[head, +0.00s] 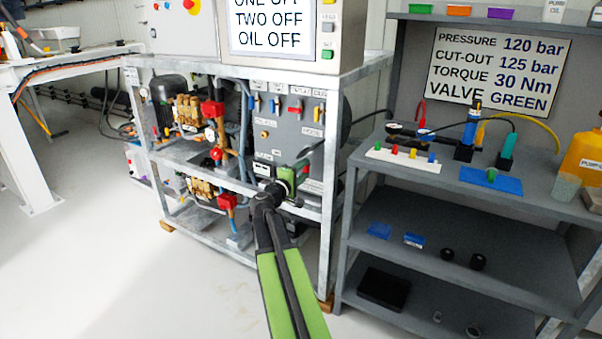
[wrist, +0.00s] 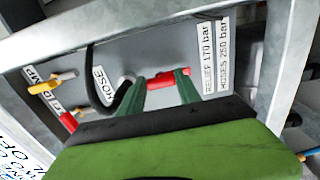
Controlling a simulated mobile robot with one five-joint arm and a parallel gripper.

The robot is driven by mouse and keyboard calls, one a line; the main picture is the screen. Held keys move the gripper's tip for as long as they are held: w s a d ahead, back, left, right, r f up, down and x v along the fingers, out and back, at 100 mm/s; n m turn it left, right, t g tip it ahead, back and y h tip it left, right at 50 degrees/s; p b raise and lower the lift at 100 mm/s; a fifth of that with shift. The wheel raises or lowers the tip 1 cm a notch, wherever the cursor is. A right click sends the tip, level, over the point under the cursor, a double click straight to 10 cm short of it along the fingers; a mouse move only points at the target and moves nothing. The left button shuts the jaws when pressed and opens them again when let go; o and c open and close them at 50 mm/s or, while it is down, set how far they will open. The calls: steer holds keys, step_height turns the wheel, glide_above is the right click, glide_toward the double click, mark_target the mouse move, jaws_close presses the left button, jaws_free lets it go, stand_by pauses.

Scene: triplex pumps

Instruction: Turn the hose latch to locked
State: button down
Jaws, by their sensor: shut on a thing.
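The hose latch (wrist: 166,78) is a small red lever on a grey panel in the wrist view, lying roughly level beside a round pale fitting. The HOSE label (wrist: 101,86) and a black hose (wrist: 95,90) are to its left. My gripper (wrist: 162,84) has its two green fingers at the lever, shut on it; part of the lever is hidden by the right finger. In the head view my gripper (head: 298,172) reaches the lower right of the pump frame's grey panel, and the latch itself is mostly hidden there.
The galvanised pump frame (head: 328,190) surrounds the panel closely. In the wrist view a yellow lever (wrist: 52,83) and another red lever (wrist: 69,121) stand to the left; a relief label (wrist: 208,60) is on the right. A grey shelf (head: 400,175) stands right; the floor at left is clear.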

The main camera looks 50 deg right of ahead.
steer(key=shift+s+d, duration=0.15)
steer(key=shift+s, duration=0.05)
steer(key=c, duration=0.9)
jaws_free()
steer(key=shift+c, duration=0.2)
steer(key=shift+o, duration=0.5)
steer(key=shift+w, duration=0.1)
steer(key=v, duration=0.8)
